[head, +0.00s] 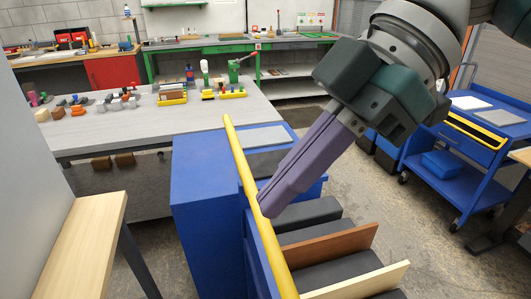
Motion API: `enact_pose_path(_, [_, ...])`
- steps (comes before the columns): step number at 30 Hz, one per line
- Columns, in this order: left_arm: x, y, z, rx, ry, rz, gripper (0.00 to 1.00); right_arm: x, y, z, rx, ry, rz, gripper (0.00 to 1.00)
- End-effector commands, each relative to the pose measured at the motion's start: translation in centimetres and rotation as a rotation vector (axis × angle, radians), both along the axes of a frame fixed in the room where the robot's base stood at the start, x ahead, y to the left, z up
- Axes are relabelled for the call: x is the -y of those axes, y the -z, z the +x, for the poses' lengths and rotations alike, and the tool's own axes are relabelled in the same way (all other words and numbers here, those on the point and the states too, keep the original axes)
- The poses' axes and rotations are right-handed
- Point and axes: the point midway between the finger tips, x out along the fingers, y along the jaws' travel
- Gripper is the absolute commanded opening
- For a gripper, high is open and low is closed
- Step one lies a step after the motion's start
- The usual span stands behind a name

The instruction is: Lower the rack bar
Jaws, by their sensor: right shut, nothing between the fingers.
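The yellow rack bar (240,158) runs lengthwise over the blue rack (205,215), from the back edge down to the bottom of the head view. My right gripper (266,208) comes in from the upper right with its purple fingers shut and empty. Its fingertips are right at the bar's right side, about midway along it. They look to touch the bar, but I cannot tell for sure. Dark boards, a brown board (330,244) and a pale board (358,281) stand in slots to the right of the bar. My left gripper is out of view.
A grey workbench (150,122) with blocks and small tools stands behind the rack. A wooden-topped table (88,235) is at the left. A blue cart (450,170) stands at the right. Open floor lies between rack and cart.

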Motion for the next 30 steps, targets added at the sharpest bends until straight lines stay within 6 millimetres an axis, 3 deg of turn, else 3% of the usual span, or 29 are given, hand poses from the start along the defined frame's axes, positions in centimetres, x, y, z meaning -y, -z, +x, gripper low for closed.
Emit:
enact_pose_path(12, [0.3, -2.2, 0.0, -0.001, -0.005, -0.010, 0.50, -5.4, 6.4, -1.6, -0.006, 0.000, 0.000, 0.00])
enact_pose_path(21, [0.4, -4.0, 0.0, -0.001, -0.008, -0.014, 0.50, -1.9, 6.6, -0.6, -0.002, 0.003, -0.002, 0.00])
enact_pose_path(30, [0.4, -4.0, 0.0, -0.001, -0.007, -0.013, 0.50, -1.5, 6.7, -0.5, -0.001, 0.001, 0.000, 0.00])
